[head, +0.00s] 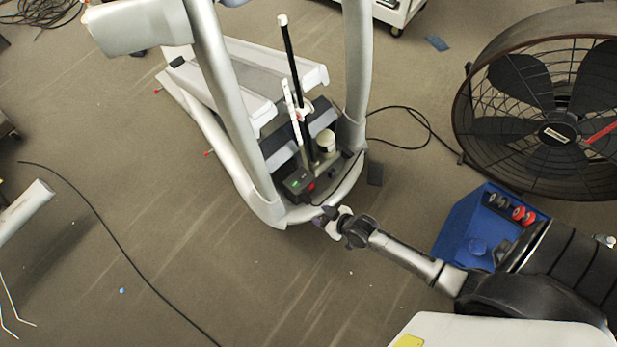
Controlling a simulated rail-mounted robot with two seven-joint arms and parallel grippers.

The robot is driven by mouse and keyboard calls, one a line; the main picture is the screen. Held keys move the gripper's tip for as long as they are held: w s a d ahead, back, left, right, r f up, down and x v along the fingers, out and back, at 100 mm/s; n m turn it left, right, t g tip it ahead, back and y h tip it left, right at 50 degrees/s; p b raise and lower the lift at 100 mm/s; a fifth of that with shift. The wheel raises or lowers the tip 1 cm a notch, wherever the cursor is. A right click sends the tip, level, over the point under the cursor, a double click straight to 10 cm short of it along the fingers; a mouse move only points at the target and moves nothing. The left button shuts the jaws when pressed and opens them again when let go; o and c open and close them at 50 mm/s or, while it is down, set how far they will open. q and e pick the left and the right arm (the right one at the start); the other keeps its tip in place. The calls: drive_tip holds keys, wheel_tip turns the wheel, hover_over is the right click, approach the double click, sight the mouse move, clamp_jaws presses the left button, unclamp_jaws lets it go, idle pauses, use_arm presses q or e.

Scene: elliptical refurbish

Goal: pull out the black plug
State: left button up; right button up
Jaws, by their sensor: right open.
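The elliptical machine's grey frame (240,175) stands at the centre of the head view. Inside its base is a black box (298,187) with a small green light and a red part. My right gripper (322,217) is open at the front rim of this base, a little below and right of the box. I cannot make out the black plug for certain; it is too small, or hidden by the gripper and the rim. I cannot tell whether the fingers touch the base. My left gripper is not in view.
A large black fan (558,130) stands at the right. A blue toolbox (470,232) sits below it, beside my right arm. A black cable (428,128) loops between machine and fan. Another dark cable (105,225) crosses the left floor. The floor at lower centre is mostly clear.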

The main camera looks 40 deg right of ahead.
sight(309, 201)
drive_tip(key=w+d+f+m+t+h+b, duration=0.15)
drive_tip(key=d+f+b, duration=0.25)
drive_tip(key=f+b, duration=0.55)
drive_tip(key=d+f+t+b, duration=0.25)
drive_tip(key=f+b, duration=0.45)
drive_tip(key=f, duration=0.6)
drive_tip(key=shift+g, duration=0.3)
drive_tip(key=b+x, duration=0.2)
drive_tip(key=x, duration=0.2)
drive_tip(key=d+b+x, duration=0.1)
drive_tip(key=b+x, duration=0.2)
drive_tip(key=x, duration=0.1)
drive_tip(key=b+x, duration=0.2)
drive_tip(key=x, duration=0.2)
drive_tip(key=shift+w+d+f, duration=0.15)
drive_tip(key=shift+w+f, duration=0.05)
drive_tip(key=shift+f, duration=0.25)
drive_tip(key=shift+b+x, duration=0.6)
drive_tip(key=shift+x, duration=0.2)
drive_tip(key=shift+r, duration=0.15)
